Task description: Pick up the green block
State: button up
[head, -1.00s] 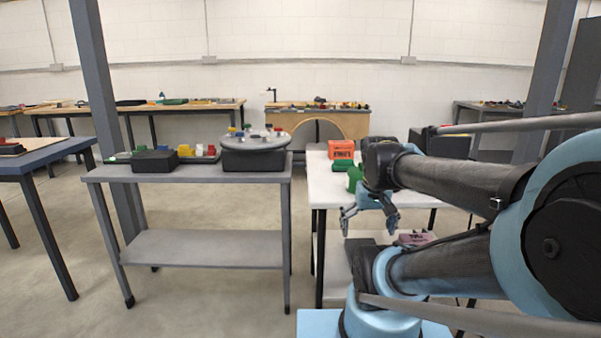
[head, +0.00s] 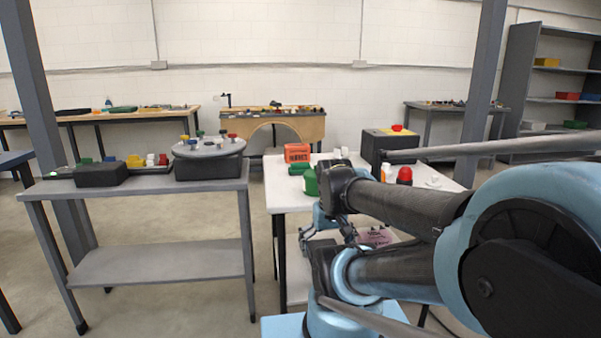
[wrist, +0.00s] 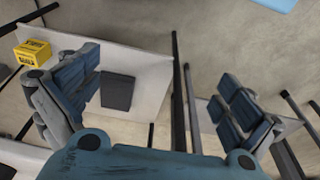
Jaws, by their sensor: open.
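Several green things show in the head view, and I cannot tell which is the green block. A green piece (head: 311,182) stands on the white table (head: 283,198), just left of my arm, with a lower green piece (head: 298,169) behind it. A small green piece (head: 87,161) is on the grey table (head: 135,187) at left. My gripper (head: 328,240) hangs open and empty, pointing down, in front of the white table and below its top. In the wrist view my gripper (wrist: 155,98) has its fingers wide apart, with no green piece between them.
A round grey turntable (head: 209,148) with coloured pieces is on the grey table. A gap separates the two tables. The wrist view shows a yellow box (wrist: 33,53).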

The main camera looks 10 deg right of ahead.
aim_at(297, 168)
jog(key=z, duration=1.5)
jog(key=k, duration=1.1)
jog(key=u, duration=0.45)
jog(key=i, duration=1.35)
jog(key=z, duration=0.05)
